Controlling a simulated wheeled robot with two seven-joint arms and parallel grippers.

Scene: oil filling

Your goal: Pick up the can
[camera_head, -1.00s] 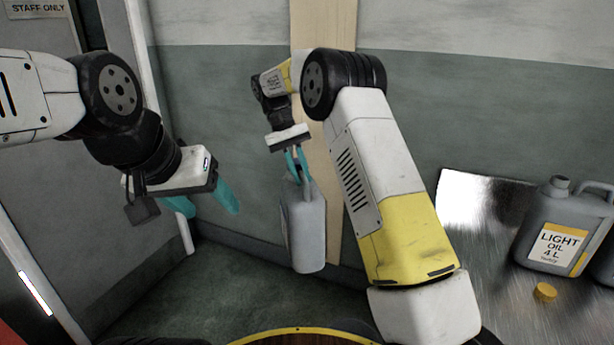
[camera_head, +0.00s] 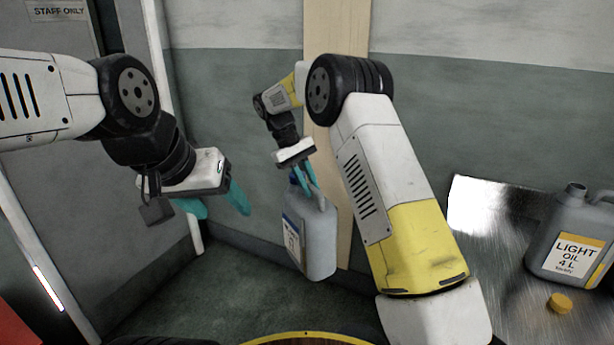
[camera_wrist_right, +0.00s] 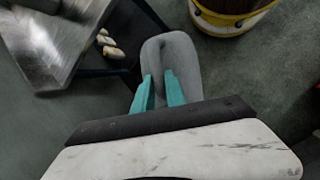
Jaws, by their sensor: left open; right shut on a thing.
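A grey can (camera_head: 317,240) with a label on its side hangs in the air in the middle of the head view, slightly tilted. My right gripper (camera_head: 307,182) is shut on it near the top, by the handle. In the right wrist view the can (camera_wrist_right: 172,52) shows beyond the teal fingers of my right gripper (camera_wrist_right: 159,90). My left gripper (camera_head: 215,203) is open and empty, to the left of the can and apart from it.
A metal table (camera_head: 487,215) at the right bears another grey can labelled light oil (camera_head: 571,240) and a yellow cap (camera_head: 560,302). A yellow-rimmed round container (camera_wrist_right: 228,22) stands on the floor.

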